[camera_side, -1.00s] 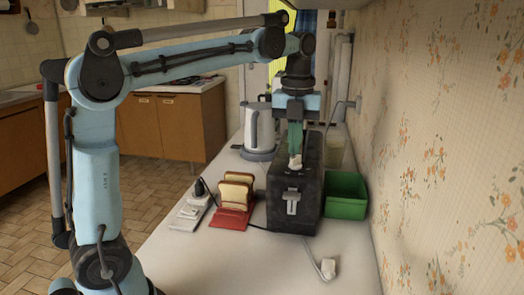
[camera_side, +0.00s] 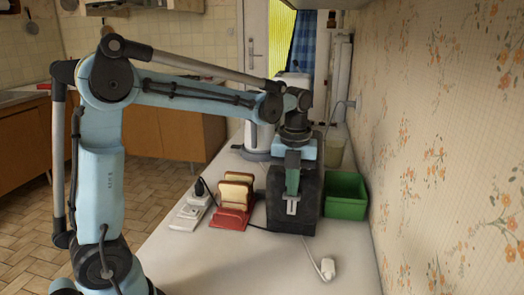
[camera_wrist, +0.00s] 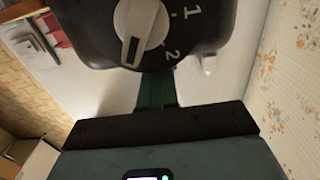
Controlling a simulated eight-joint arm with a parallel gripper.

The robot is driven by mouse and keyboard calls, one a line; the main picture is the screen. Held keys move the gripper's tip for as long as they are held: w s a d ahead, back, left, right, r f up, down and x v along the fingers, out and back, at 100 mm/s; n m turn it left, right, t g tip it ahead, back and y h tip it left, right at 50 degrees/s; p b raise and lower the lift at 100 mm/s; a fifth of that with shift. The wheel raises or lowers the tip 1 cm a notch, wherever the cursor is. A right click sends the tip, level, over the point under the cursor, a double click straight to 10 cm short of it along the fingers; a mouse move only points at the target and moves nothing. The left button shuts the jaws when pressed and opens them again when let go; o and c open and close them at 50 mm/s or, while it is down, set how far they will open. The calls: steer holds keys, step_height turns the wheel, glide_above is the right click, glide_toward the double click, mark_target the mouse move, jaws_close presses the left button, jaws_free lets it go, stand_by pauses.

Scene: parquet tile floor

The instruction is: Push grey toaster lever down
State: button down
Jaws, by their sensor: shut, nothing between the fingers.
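The toaster (camera_side: 312,222) is a dark box on the white counter. Its grey lever (camera_side: 291,208) is on the front face, partly hidden behind my fingers. My gripper (camera_side: 292,192) points down in front of that face, its green fingers shut and empty, with their tips at the upper part of the lever. I cannot tell whether they touch it. In the wrist view my green fingers (camera_wrist: 156,92) reach towards the toaster's dark body (camera_wrist: 205,35), and their tips are hidden behind it. A dial (camera_wrist: 140,25) marked 1 and 2 shows there; the lever does not.
A red rack (camera_side: 229,217) with bread slices (camera_side: 237,190) and a power strip (camera_side: 188,213) stand left of the toaster. A green bin (camera_side: 345,195) stands right, near the wall. A white kettle (camera_side: 258,140) is behind. A white plug (camera_side: 328,268) lies on the clear front counter.

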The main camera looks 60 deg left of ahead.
steer(key=shift+f, duration=1.6)
